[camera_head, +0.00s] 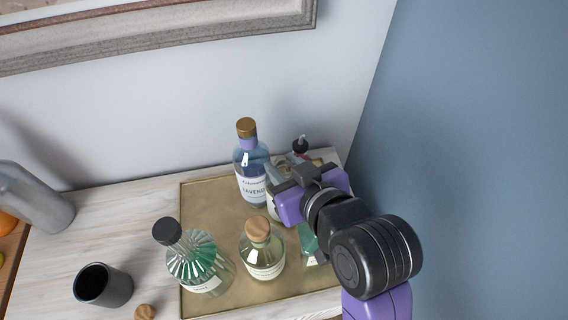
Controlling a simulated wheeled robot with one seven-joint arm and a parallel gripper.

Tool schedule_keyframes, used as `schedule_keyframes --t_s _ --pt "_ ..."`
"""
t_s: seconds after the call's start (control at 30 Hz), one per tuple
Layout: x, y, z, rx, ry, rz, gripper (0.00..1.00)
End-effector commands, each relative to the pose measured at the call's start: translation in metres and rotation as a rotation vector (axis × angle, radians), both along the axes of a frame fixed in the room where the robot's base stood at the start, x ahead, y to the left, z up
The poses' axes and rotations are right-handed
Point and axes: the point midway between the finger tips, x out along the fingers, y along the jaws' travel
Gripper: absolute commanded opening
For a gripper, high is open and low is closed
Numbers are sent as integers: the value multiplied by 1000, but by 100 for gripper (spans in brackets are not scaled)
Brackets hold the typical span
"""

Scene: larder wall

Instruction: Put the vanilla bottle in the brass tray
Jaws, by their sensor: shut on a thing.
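The brass tray (207,197) lies flat on the pale wooden top and holds several bottles. My gripper (281,183) is over the tray's back right part, shut on a bottle with a pale label (272,204). I take this to be the vanilla bottle, but its label cannot be read. My gripper hides most of it, and I cannot tell whether its base touches the tray.
A blue lavender bottle (250,168) stands just left of my gripper. A round stoppered bottle (262,258) and a ribbed green bottle (194,262) stand in front. A green bottle (309,243) and a dark-capped one (300,147) are partly hidden. A dark cup (103,286) stands left.

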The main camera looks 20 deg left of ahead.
Motion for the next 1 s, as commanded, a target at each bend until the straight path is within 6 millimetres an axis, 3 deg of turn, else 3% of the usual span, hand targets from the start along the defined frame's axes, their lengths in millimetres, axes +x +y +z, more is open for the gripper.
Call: schedule_keyframes --t_s 0.1,0.13,0.23,0.67,1.0 --pt "0 0 0 3 -4 0 0" --pt "0 0 -2 0 0 0 35" --pt "0 0 -2 0 0 0 52" --pt "-3 -4 3 0 0 -1 52" --pt "-42 -46 36 2 -1 -4 52"
